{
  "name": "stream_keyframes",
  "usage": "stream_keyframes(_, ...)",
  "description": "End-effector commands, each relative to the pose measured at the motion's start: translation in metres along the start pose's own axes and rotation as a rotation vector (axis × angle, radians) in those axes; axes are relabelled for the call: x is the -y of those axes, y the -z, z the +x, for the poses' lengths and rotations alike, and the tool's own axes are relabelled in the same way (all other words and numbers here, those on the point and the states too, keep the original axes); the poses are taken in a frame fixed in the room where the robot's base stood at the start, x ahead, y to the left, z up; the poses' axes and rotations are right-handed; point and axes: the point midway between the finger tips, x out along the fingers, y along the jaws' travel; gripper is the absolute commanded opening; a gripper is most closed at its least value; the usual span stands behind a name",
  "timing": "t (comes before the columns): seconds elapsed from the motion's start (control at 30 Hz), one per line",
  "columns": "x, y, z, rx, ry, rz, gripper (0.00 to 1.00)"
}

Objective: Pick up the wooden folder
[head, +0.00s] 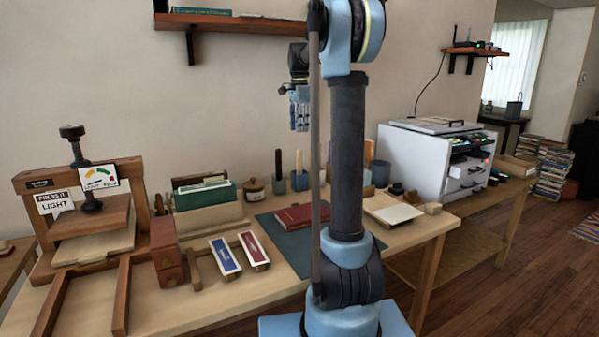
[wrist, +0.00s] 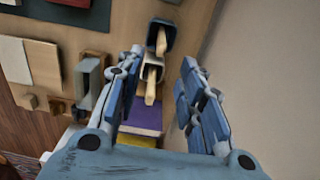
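Several upright cups stand along the back of the bench. In the head view a grey cup (head: 279,187) holds a dark stick (head: 278,163), and a blue-grey cup (head: 299,182) holds a pale wooden stick (head: 299,160). In the wrist view, wooden sticks rise from a dark blue cup (wrist: 169,27) and a pale cup (wrist: 147,69). I cannot tell which stick is the wooden folder. My gripper (head: 299,108) is raised near the wall, above the bench. In the wrist view my gripper (wrist: 160,63) is open and empty, with both cups beyond its fingers. My arm hides part of the bench.
A green mat (head: 270,219) carries a red book (head: 306,214). A wall shelf (head: 235,25) hangs above. Purple (wrist: 142,114) and yellow (wrist: 137,141) items lie below the gripper.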

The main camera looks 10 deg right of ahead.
Motion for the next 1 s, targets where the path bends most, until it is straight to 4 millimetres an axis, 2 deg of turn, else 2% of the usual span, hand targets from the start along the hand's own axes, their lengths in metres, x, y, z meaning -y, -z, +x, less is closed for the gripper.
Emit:
stream_keyframes(0.6,-0.003,0.008,0.101,0.0,0.0,0.01,0.35)
stream_keyframes(1.0,0.0,0.009,0.132,0.0,0.0,0.009,0.35)
